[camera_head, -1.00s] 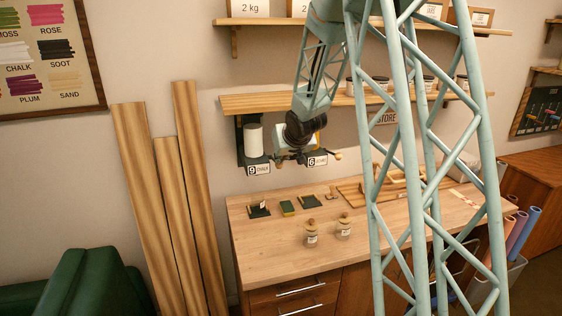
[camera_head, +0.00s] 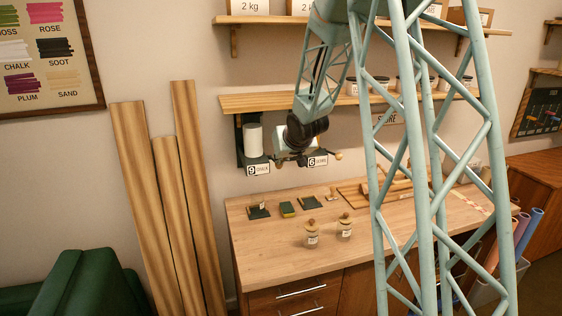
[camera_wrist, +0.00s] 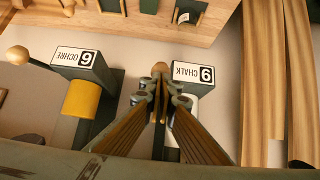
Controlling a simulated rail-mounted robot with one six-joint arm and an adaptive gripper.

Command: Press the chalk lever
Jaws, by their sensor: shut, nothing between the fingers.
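The chalk dispenser, with a white cylinder (camera_head: 253,138) and a label reading 9 CHALK (camera_head: 258,170), hangs under the lower shelf; its label (camera_wrist: 192,74) shows upside down in the wrist view. The chalk lever's wooden knob (camera_wrist: 160,68) shows beside that label, just beyond my fingertips. My gripper (camera_wrist: 161,92) is shut and empty, its tips close to the knob; I cannot tell whether they touch. In the head view my gripper (camera_head: 278,160) is small and dark between the two dispensers, and the chalk lever is hard to make out.
The ochre dispenser (camera_wrist: 82,100), labelled 6 OCHRE, stands close beside, with its lever knob (camera_wrist: 17,55) sticking out; the knob also shows in the head view (camera_head: 339,156). Below is a wooden counter (camera_head: 265,235) with two corked jars (camera_head: 312,236) and small dark pads (camera_head: 311,202).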

